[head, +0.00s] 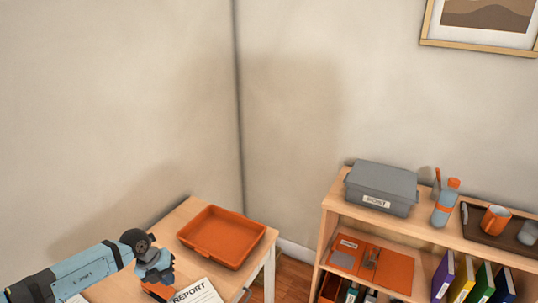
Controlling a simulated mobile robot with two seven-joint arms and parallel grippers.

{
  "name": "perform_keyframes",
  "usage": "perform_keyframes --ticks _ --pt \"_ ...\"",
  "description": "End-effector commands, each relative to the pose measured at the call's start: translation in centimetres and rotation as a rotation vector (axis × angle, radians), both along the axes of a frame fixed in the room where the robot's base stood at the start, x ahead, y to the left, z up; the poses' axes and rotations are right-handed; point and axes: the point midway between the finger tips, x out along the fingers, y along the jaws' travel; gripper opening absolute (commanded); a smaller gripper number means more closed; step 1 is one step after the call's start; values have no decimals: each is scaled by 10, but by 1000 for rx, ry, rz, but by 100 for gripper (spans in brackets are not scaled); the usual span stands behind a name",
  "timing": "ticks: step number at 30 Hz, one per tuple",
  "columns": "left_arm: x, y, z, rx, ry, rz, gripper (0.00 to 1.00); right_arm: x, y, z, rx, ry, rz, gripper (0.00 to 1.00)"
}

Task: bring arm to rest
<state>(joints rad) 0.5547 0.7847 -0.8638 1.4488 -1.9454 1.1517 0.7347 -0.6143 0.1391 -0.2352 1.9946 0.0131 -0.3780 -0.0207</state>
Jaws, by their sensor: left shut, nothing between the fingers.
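My left arm comes in from the lower left. My left gripper (158,291) points down over the wooden table (182,215), just left of a white sheet marked REPORT (198,292). It is shut with nothing in it. Its fingertips are small and hard to make out near the bottom edge, and I cannot tell its height above the table. My right gripper is not in view.
An empty orange tray (210,252) lies on the table, to the right of my left gripper. At right, a wooden shelf (322,245) holds a grey box marked POST (381,180), a bottle (445,205), a tray with cups, an orange folder (395,270) and several binders.

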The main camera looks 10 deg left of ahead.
Motion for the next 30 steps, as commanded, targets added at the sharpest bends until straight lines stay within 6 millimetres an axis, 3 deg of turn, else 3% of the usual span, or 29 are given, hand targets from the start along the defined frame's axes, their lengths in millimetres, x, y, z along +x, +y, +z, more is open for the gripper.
perform_keyframes --ticks 4,6,9,13,16,19,24,30 --pt "-25 -67 -8 -235 -8 -11 0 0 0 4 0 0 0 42" --pt "-44 -115 -5 -426 -21 11 0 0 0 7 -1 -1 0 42" --pt "-73 -181 14 -754 -47 119 0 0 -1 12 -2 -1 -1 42" --pt "-98 -225 46 -1110 -74 386 0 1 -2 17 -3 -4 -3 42" --pt "-112 -230 61 -1304 -76 670 0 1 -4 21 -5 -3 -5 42" --pt "-129 -218 61 -1418 -48 1003 0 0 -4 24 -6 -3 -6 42" --pt "-180 -183 31 -1419 85 1579 0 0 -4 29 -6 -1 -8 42" --pt "-245 -162 -3 -1281 283 1996 0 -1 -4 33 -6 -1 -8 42"
